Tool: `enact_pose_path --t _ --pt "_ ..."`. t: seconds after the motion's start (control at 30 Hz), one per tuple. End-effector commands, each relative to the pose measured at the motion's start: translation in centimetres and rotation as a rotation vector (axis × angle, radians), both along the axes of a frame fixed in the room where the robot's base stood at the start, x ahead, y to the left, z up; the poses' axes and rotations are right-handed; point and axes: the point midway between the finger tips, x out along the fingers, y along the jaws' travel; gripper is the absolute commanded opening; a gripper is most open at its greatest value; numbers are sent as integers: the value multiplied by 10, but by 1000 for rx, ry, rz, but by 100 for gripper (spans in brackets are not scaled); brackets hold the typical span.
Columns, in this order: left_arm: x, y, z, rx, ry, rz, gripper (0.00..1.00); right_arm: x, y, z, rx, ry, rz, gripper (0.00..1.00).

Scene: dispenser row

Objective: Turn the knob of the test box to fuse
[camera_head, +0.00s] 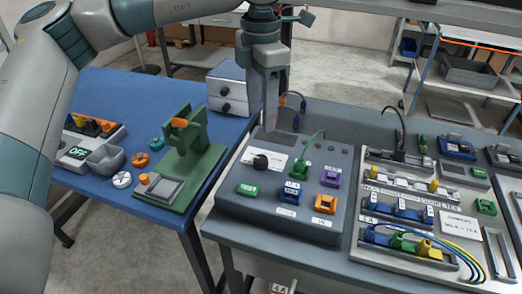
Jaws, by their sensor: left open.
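The grey test box (340,160) sits on the right-hand bench. Its round black knob (261,161) is near the upper left of its top face, beside a white label plate whose print is too small to read. My left gripper (271,124) points down from the top, just above and behind the knob in the picture, apart from it. Its jaws are open but seen nearly edge-on, so the gap hardly shows. Where the knob points cannot be made out. My right gripper is not in view.
Green (247,190), blue (291,192), orange (324,204) and purple (330,178) blocks sit on the box. A connector panel (410,181) stands to the right. A green press (190,150) stands on the blue table.

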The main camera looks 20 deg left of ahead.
Motion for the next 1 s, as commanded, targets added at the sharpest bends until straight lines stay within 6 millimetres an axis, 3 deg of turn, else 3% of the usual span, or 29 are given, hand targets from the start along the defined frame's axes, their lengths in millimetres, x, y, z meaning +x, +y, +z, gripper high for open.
enact_pose_path --t 0.2,0.6,0.8,1.0 --pt "-1 1 -39 0 3 -1 47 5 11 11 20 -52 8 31" --pt "-1 0 -105 0 3 0 47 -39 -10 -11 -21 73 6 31" --pt "-1 0 -121 0 1 0 47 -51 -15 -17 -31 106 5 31" --pt "0 0 -125 -1 1 0 47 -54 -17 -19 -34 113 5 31"
